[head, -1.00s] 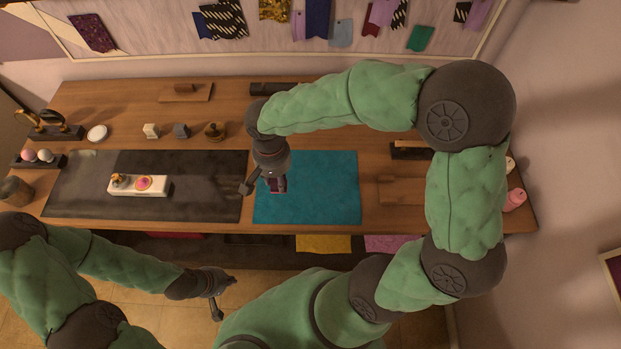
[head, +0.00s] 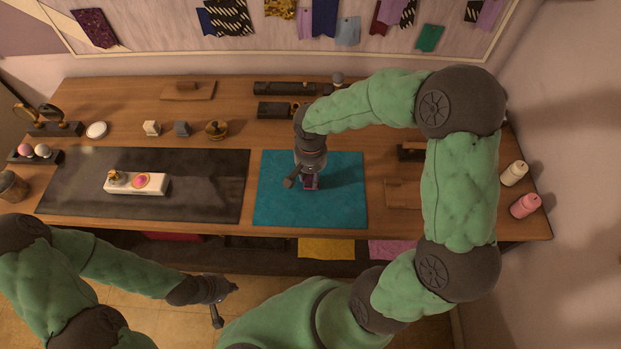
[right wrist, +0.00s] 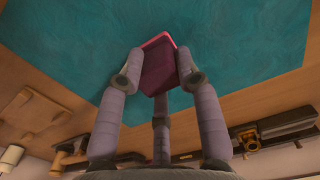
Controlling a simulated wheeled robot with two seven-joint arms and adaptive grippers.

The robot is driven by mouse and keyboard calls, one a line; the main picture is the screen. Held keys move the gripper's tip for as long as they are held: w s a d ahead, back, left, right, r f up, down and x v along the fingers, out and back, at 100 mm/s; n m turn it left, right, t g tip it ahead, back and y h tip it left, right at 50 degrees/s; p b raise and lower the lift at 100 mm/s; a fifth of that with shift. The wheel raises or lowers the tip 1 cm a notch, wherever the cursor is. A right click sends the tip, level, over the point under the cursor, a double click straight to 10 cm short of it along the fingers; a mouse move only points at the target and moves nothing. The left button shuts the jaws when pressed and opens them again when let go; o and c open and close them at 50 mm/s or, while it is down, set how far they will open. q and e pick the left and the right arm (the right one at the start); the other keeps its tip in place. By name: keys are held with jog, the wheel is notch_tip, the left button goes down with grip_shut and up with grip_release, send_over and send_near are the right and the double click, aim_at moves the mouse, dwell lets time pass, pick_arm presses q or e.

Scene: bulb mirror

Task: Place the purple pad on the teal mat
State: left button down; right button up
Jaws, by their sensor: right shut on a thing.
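The teal mat (head: 345,200) lies flat on the wooden table, right of the dark mat. My right gripper (head: 308,184) points down over the middle of the teal mat. It is shut on the purple pad (right wrist: 158,65), which shows as a dark purple-magenta slab between the fingers in the right wrist view. In the head view the pad is mostly hidden by the gripper. I cannot tell whether the pad touches the mat. My left gripper (head: 221,299) is away from the table's front edge, low at the left; its finger opening is unclear.
The dark mat (head: 215,195) bears a white tray (head: 153,188) with small items. A brass stamp-like object (head: 216,130) and small blocks stand behind it. Dark holders (head: 290,88) sit behind the teal mat.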

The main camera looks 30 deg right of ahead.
aim_at(310, 176)
jog(key=shift+f, duration=0.4)
jog(key=shift+f, duration=0.15)
jog(key=o, duration=1)
jog(key=shift+r, duration=0.3)
notch_tip(310, 176, up, 12)
jog(key=p, duration=0.4)
jog(key=shift+f, duration=0.1)
